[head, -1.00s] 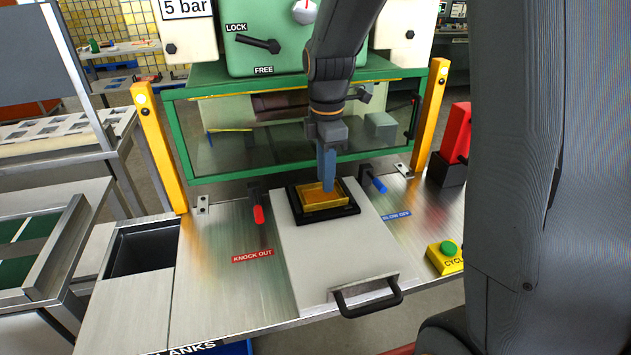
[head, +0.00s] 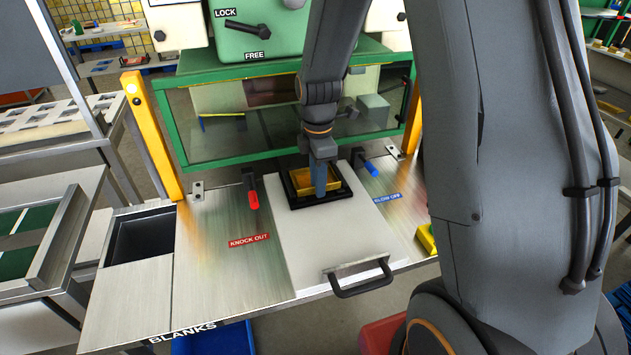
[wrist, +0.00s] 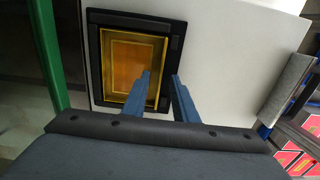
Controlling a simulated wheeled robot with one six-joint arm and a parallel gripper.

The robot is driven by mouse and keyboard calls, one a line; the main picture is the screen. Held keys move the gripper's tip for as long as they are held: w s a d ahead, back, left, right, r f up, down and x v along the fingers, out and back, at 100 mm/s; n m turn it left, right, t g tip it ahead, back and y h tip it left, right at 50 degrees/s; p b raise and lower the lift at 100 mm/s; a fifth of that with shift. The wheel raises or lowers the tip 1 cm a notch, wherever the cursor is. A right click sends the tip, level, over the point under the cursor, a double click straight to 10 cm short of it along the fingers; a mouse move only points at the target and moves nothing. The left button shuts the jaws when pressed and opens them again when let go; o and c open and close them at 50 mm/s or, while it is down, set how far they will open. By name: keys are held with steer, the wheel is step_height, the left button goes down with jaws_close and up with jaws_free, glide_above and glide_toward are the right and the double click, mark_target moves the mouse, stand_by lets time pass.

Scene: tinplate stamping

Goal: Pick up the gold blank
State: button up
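The gold blank (head: 302,187) is a shallow, rimmed gold rectangle. It sits in a black square holder (head: 341,196) on the white slide plate. In the wrist view the gold blank (wrist: 128,62) fills most of the black holder (wrist: 95,50). My gripper (head: 321,192) points down at the blank's near right part. In the wrist view the two blue fingers of my gripper (wrist: 160,77) stand apart. The left tip is over the blank's interior and the right tip is beyond its right rim. I cannot tell whether either finger touches the rim.
The white slide plate (head: 312,241) has a black handle (head: 361,279) in front. A red-tipped knock-out lever (head: 253,198) and a blue-tipped blow-off lever (head: 370,167) flank the holder. The green-framed press guard (head: 280,165) stands close behind. An empty dark bin (head: 140,240) is at left.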

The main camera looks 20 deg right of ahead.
steer(key=shift+c, duration=0.5)
jaws_close()
steer(key=shift+r, duration=0.1)
